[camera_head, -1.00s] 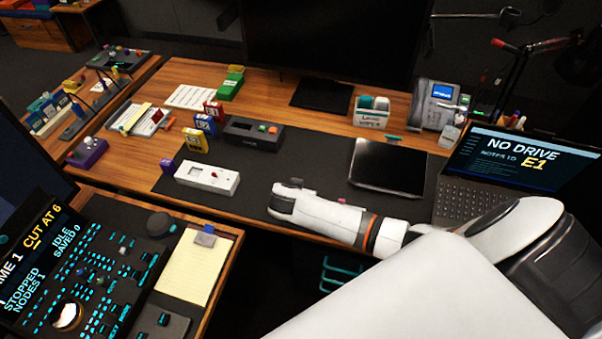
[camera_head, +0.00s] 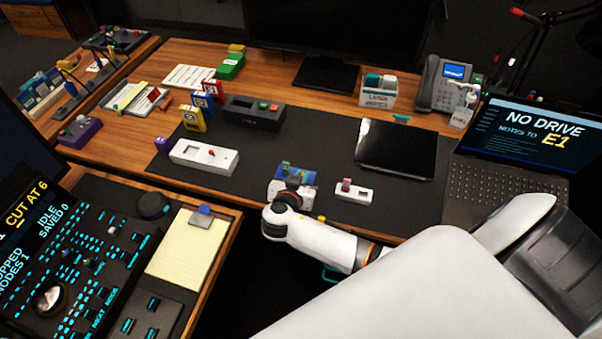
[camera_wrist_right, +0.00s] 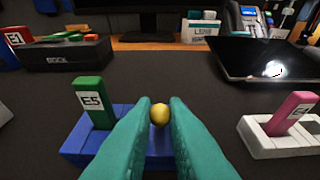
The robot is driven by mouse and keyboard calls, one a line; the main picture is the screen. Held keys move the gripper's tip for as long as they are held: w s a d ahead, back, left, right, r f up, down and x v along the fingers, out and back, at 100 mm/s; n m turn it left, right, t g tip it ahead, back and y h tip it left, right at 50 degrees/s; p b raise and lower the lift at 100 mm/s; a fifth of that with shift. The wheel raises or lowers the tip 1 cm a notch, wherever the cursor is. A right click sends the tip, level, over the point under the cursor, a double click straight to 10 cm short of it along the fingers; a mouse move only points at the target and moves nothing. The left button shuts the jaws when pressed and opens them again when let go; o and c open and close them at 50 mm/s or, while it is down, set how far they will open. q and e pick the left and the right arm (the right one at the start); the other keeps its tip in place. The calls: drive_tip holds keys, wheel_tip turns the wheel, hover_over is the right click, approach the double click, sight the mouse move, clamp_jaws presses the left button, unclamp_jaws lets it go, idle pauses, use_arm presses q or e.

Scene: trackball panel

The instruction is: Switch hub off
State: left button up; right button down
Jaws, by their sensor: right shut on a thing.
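A small blue unit (camera_head: 311,179) lies on the dark desk mat with a green drive marked E5 (camera_wrist_right: 90,103) standing in it. The blue unit also shows in the right wrist view (camera_wrist_right: 76,146). A yellow ball knob (camera_wrist_right: 160,115) stands on this unit. My right gripper (camera_wrist_right: 163,108) has its teal fingers shut on the knob, one on each side. In the head view the right gripper (camera_head: 292,186) covers the front of the unit. The knob's stem is hidden by the fingers. No label on the blue unit is readable. My left gripper is not in view.
A white unit with a pink drive (camera_head: 352,194) sits close on the right. A long white box with a small switch (camera_head: 190,157) is on the left. Behind are a dark dock (camera_head: 243,117), a black tablet (camera_head: 397,147) and an open laptop (camera_head: 530,140).

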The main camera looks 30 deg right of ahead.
drive_tip(key=c, duration=1.4)
unclamp_jaws()
drive_tip(key=shift+c, duration=0.2)
drive_tip(key=b+v, duration=0.1)
drive_tip(key=v, duration=1.1)
